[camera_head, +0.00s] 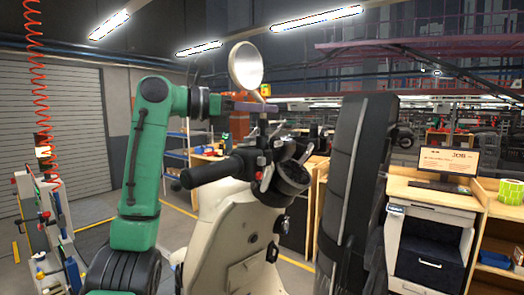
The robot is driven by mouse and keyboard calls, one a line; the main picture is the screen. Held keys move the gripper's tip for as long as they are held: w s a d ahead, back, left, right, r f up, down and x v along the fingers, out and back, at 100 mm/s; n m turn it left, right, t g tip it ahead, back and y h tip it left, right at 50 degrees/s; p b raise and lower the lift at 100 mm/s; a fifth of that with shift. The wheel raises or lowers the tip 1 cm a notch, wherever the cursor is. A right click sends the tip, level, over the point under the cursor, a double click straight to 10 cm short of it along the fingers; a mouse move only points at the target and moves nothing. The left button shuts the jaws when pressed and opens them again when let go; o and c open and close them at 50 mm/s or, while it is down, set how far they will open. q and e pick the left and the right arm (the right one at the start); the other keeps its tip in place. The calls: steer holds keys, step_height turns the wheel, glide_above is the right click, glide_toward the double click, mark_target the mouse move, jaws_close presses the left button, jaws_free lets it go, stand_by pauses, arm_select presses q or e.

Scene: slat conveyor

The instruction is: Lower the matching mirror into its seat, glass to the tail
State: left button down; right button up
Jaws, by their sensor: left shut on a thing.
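My left gripper (262,107) reaches in from the left on the green arm. It is shut on the round mirror (246,66) near its stem and holds it upright above the scooter. The mirror's pale round face is turned toward me. The cream scooter (235,235) stands in the middle, with a black handlebar grip (207,172) pointing left. The mirror is apart from the handlebar, above it. The mirror's seat cannot be made out among the dark handlebar parts (290,172). My right gripper is not in view.
A tool stand (45,225) is at the far left, below a red coiled hose (36,75). Open floor lies behind the arm.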

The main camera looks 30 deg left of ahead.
arm_select(q)
steer(key=shift+f, duration=0.1)
steer(key=shift+f+b, duration=0.35)
steer(key=shift+b, duration=0.05)
stand_by(0.4)
steer(key=shift+f+b, duration=0.35)
steer(key=shift+f, duration=0.05)
steer(key=c, duration=0.7)
jaws_free()
steer(key=shift+c, duration=0.2)
steer(key=shift+s, duration=0.1)
steer(key=shift+a, duration=0.1)
